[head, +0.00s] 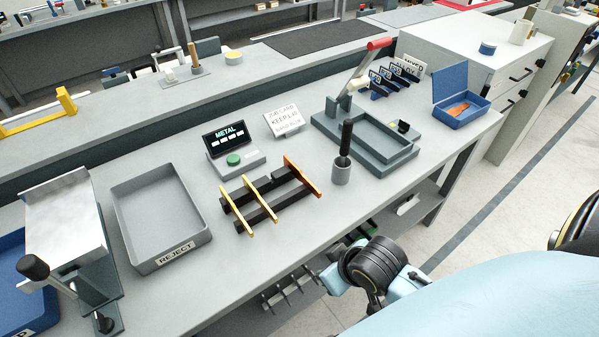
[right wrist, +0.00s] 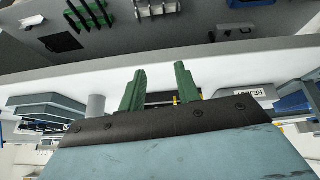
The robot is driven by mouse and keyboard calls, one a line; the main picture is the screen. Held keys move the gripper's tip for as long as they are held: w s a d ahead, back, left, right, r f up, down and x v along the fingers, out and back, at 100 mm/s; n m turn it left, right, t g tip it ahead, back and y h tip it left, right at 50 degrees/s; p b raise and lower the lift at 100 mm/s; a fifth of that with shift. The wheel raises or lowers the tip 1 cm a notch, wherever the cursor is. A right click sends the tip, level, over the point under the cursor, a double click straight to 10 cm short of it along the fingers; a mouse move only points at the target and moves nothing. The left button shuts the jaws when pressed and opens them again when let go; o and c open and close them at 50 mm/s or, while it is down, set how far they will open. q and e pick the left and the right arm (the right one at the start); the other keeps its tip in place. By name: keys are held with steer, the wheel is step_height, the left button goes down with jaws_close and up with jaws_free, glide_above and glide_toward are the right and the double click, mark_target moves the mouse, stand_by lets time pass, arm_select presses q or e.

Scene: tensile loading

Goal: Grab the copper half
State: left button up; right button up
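A black rack (head: 264,205) on the bench holds bars lying across it. The copper-orange bar (head: 303,177) is at its right end, and two yellow-gold bars (head: 263,197) (head: 237,213) lie to the left. In the right wrist view, my right gripper (right wrist: 160,85) has its two green fingers apart with nothing held between them. It is near the bench's front edge, away from the bars. A little dark rack and yellow shows beyond the fingers; the copper bar cannot be made out there. My left gripper is in neither view.
Left of the rack are a grey REJECT tray (head: 126,217) and a metal-topped device (head: 66,225). Behind it stand a METAL display (head: 230,137) and job card (head: 284,119). To the right are a grey cup (head: 341,172) with a black-handled tool, and a red-handled lever fixture (head: 362,142).

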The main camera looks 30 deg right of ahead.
steer(key=w+d+r+t, duration=0.1)
steer(key=w+d+t, duration=0.3)
steer(key=w, duration=0.5)
steer(key=m+t, duration=0.1)
steer(key=t, duration=0.2)
glide_toward(303, 175)
steer(key=w, duration=0.1)
steer(key=w+f, duration=0.1)
steer(key=w, duration=0.1)
steer(key=shift+w+d+f+y+b, duration=0.1)
steer(key=shift+d+f+y+b, duration=0.1)
steer(key=shift+d+y+b, duration=0.15)
steer(key=shift+a+b+x, duration=0.1)
steer(key=shift+b+x, duration=0.1)
steer(key=shift+x, duration=1.25)
steer(key=shift+a+b+x, duration=0.15)
steer(key=shift+b+x, duration=0.05)
steer(key=shift+x, duration=1.25)
steer(key=shift+f, duration=0.1)
jaws_close()
